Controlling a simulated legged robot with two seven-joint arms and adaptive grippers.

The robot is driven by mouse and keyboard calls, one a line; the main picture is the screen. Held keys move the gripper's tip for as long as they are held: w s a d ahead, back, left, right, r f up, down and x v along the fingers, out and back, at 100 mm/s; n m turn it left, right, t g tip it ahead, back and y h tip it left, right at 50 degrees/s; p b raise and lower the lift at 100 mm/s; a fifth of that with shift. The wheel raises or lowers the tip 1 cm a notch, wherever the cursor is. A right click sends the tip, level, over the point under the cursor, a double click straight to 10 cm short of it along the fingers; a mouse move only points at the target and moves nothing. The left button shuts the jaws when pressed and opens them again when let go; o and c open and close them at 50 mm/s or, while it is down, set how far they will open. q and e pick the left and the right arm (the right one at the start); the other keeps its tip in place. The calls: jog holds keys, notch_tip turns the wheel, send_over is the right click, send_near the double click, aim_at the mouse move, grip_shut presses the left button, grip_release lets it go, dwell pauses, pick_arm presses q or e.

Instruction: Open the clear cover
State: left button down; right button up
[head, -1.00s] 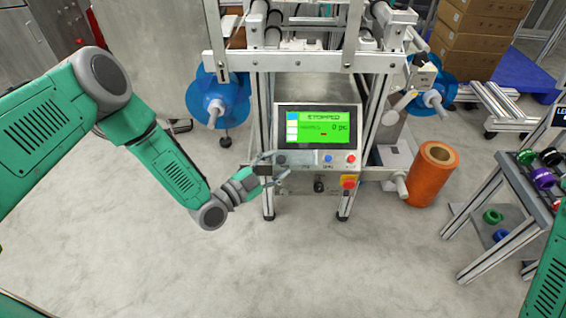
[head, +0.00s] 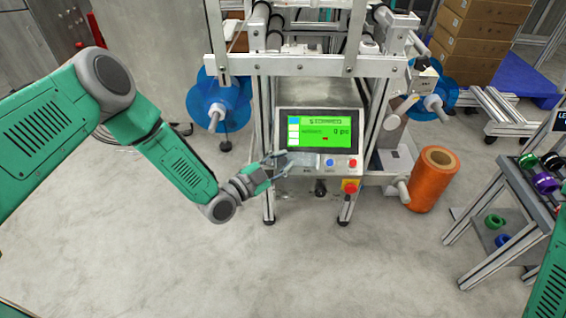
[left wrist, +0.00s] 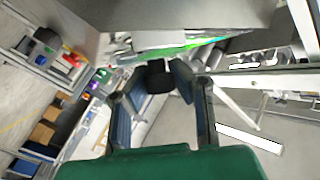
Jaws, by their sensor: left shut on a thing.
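The clear cover (head: 305,159) is a small see-through piece at the lower left of the control panel, below the green screen (head: 324,131). My left gripper (head: 280,162) reaches it from the left, with its fingertips at the cover's left side. Whether the cover is lifted is too small to tell. My right gripper is out of view; only part of its green arm shows at the right edge.
A blue button (head: 329,162) and red buttons sit right of the cover, with a red emergency knob (head: 349,187) below. The machine's metal frame (head: 300,63) stands above the panel. An orange roll (head: 432,180) is at the right. The floor in front is clear.

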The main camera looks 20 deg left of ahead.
aim_at(282, 147)
pick_arm(q)
jog(key=w+r, duration=0.2)
jog(key=r, duration=0.1)
jog(key=shift+w+a+p, duration=0.3)
jog(key=shift+a+p, duration=0.05)
jog(key=shift+p, duration=0.05)
jog(key=c, duration=1.3)
grip_release()
jog(key=shift+f, duration=0.1)
jog(key=shift+s+a, duration=0.1)
jog(key=shift+s, duration=0.05)
jog(key=v, duration=1.1)
jog(key=shift+s+a+f, duration=0.15)
jog(key=shift+s+a, duration=0.05)
jog(key=shift+s, duration=0.15)
